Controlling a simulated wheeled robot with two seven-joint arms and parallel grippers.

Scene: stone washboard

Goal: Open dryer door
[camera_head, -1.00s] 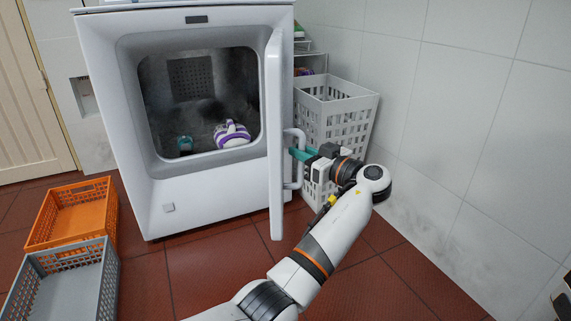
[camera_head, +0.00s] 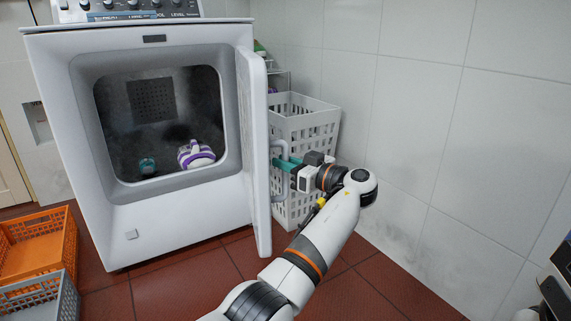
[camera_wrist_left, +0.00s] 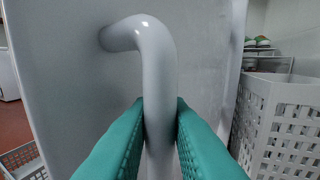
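The white dryer (camera_head: 180,225) stands at the left with its door (camera_head: 254,150) swung wide open to the right, seen nearly edge-on. Inside the drum lie a purple-and-white item (camera_head: 196,154) and a small teal item (camera_head: 147,166). My left gripper (camera_head: 284,163) is at the grey door handle (camera_head: 277,185) on the door's outer face. In the left wrist view its teal fingers sit on both sides of the handle (camera_wrist_left: 157,75) and appear to touch it. My right gripper is not in view.
A white perforated basket (camera_head: 305,125) stands right behind the door, close to my left gripper. An orange crate (camera_head: 40,235) and a grey crate (camera_head: 35,300) are on the floor at the left. A tiled wall (camera_head: 430,120) bounds the right.

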